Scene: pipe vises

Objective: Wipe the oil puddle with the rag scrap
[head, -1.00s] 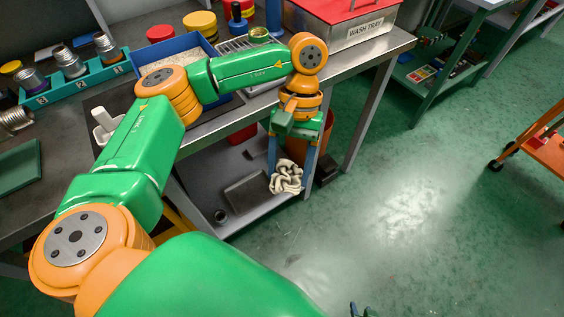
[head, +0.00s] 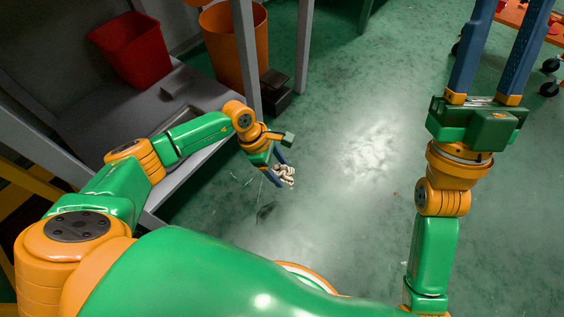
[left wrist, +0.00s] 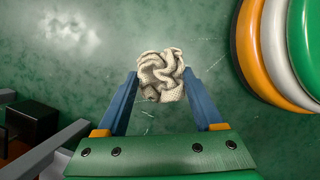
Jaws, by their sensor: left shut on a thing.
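The rag scrap (head: 286,174) is a crumpled cream cloth. My left gripper (head: 279,168) is shut on it and holds it low over the green floor; whether it touches the floor I cannot tell. In the left wrist view the rag (left wrist: 162,74) sits bunched between the two blue fingertips. I cannot make out the puddle in the left wrist view. My right gripper (head: 508,30) is open and empty, its fingers reaching the top edge of the head view.
The bench's lower shelf (head: 190,185) and grey legs stand left of the rag. A red bin (head: 132,48), an orange bin (head: 236,50) and a dark block (head: 275,82) are behind. An orange cart (head: 535,22) is at the top right. The middle floor is clear, with a bright glare.

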